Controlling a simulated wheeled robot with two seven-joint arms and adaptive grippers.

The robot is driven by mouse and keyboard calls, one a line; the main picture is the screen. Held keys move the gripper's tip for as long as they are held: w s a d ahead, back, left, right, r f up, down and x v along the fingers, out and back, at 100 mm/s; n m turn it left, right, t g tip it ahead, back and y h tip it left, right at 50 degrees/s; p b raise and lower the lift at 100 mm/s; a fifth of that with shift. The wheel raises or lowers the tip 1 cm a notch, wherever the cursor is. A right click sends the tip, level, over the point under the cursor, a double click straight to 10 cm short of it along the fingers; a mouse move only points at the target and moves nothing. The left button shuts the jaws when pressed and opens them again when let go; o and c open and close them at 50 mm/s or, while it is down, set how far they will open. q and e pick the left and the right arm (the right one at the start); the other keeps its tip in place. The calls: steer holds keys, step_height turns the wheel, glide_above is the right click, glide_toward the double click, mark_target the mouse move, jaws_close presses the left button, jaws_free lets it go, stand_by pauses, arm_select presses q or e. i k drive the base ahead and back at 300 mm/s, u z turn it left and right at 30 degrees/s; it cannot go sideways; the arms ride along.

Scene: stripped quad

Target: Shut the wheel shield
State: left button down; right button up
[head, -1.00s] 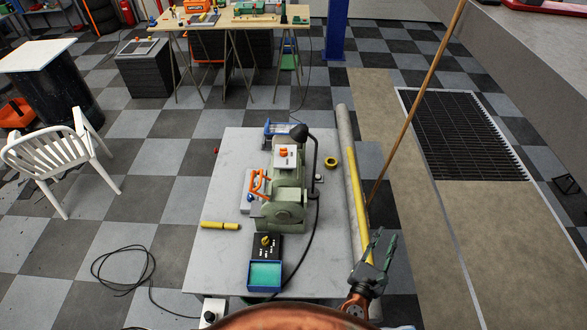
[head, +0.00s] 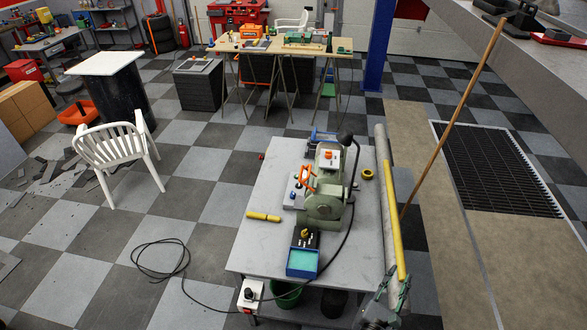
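A green grinder-like machine (head: 322,206) stands on the grey work table (head: 265,190). An orange open frame (head: 307,179) sticks up at its left side and may be the wheel shield; I cannot tell how far it stands open. The wheel itself is not clear. A dark lamp-like arm (head: 354,160) rises at the machine's right. My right gripper (head: 392,286) is at the bottom edge, in front of the table's near right corner, well apart from the machine. My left gripper is not in view.
A grey pipe (head: 382,165) and a yellow bar (head: 396,225) lie along the table's right side. A wooden pole (head: 453,117) leans there. A blue tray (head: 303,262), yellow piece (head: 263,217) and yellow tape roll (head: 368,174) lie on the table. A cable (head: 165,275) loops on the floor.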

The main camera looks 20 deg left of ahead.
mark_target(309, 166)
steer(key=u, duration=0.85)
steer(key=i, duration=1)
